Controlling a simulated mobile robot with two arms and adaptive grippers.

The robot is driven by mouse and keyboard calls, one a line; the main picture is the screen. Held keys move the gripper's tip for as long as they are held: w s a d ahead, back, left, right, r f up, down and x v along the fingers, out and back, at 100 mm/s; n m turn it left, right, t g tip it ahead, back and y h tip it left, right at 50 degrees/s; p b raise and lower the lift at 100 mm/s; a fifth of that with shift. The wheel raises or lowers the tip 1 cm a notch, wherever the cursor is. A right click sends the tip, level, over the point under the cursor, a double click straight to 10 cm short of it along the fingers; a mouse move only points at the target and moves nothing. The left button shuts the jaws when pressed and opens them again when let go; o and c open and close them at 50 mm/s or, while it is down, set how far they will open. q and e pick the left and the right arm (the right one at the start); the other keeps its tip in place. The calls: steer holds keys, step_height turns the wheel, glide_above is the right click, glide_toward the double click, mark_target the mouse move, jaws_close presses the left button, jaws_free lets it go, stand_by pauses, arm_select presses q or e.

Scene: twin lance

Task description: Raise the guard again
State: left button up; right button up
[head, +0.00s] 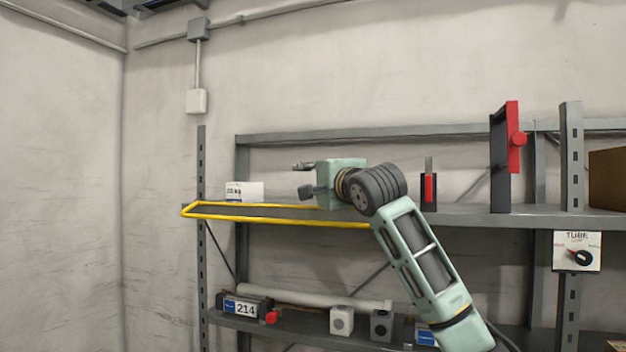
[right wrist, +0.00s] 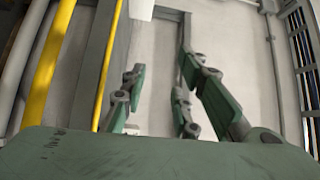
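The yellow guard (head: 280,220) is a narrow bar frame lying about level along the front of the upper shelf. Its left end juts out past the left post. My right gripper (head: 301,180) is above the guard, pointing left, with its fingers spread apart and nothing between them. My forearm crosses in front of the guard's right end and hides it. In the right wrist view, two yellow bars of the guard (right wrist: 46,70) run along the left, beside the open fingers of the right gripper (right wrist: 160,100). My left gripper is not in view.
The upper shelf (head: 460,215) carries a white label card (head: 245,192), a red-and-black holder (head: 429,190) and a tall red-handled stand (head: 505,155). A TUBE dial (head: 577,252) hangs at right. A pale tube (head: 320,298) and small blocks lie on the lower shelf.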

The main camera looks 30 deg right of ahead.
steer(key=s+a, duration=0.1)
steer(key=s, duration=1.1)
steer(key=shift+f, duration=0.45)
steer(key=shift+a, duration=0.1)
